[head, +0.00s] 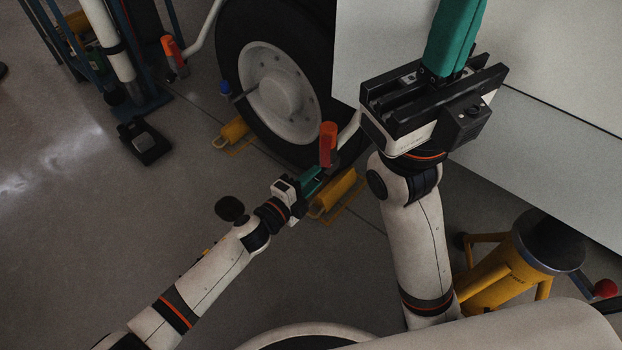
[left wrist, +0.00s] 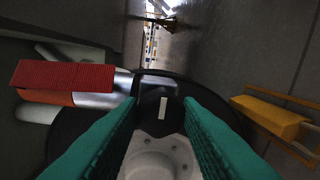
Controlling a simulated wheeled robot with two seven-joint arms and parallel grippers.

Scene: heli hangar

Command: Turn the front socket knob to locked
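A dark knob-like piece with a pale stripe (left wrist: 160,108) lies between or just beyond my left fingertips in the left wrist view. A pale round plate with small holes (left wrist: 155,158) shows below it. My left gripper (head: 316,178) is low beside the wheel in the head view; its teal fingers stand apart in the left wrist view (left wrist: 160,100). I cannot tell whether they touch the dark piece, which the head view does not show clearly. My right gripper (head: 456,35) is raised before the white panel, teal fingers together and seemingly empty.
A red-orange grip (head: 328,145) stands close above my left gripper, left of the fingers in the wrist view (left wrist: 64,76). A tyred wheel (head: 280,90) stands behind yellow chocks (head: 338,192). A yellow stand (head: 500,270) is at right. Floor at left is mostly open.

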